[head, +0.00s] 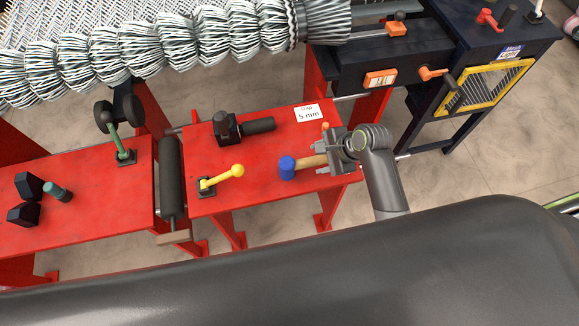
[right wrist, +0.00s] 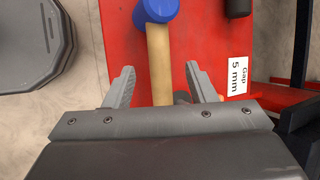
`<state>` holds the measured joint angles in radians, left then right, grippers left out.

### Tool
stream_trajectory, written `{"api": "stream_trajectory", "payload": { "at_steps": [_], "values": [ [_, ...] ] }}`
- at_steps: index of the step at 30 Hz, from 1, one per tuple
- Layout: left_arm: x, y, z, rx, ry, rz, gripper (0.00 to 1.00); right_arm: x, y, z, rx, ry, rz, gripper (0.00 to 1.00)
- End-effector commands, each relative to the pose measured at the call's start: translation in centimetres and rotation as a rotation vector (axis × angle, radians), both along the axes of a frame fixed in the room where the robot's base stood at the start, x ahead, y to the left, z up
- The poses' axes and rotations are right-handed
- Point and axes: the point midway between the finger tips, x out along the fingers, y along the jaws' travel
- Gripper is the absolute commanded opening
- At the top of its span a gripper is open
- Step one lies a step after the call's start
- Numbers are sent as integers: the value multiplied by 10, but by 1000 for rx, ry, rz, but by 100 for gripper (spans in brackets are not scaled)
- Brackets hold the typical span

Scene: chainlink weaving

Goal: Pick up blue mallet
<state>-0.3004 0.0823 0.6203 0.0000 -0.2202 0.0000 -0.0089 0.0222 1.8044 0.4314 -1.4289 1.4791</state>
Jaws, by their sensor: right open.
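The blue mallet has a blue head (head: 287,167) and a tan wooden handle (head: 312,161). It lies on the red table (head: 262,192) near its right end, with the handle pointing right. My right gripper (head: 325,153) is at the handle end. In the right wrist view the open fingers (right wrist: 160,85) stand on either side of the handle (right wrist: 159,60), with a gap on both sides. The blue head (right wrist: 156,10) is beyond the fingertips at the top edge. The handle's far end is partly hidden by my gripper. My left gripper is not in view.
A yellow-knobbed lever (head: 222,177) and a black clamp-like part (head: 240,127) are left of the mallet. A white "Gap 5 mm" sign (head: 310,113) lies behind it. A dark machine (head: 390,60) stands at the back right. A black roller (head: 171,180) sits at the table's left.

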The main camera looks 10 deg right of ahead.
Motion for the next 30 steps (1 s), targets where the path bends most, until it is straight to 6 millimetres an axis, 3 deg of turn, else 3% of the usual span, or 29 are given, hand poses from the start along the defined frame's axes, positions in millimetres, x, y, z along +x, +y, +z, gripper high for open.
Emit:
{"api": "stream_trajectory", "payload": {
  "at_steps": [11, 21, 30],
  "values": [
    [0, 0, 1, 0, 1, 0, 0, 9, 11, -24, 1, 1, 1, 51],
    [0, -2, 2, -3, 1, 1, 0, 21, 27, -58, 1, 1, 1, 51],
    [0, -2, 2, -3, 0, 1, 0, 23, 29, -63, -1, -1, 0, 51]
  ]
}}
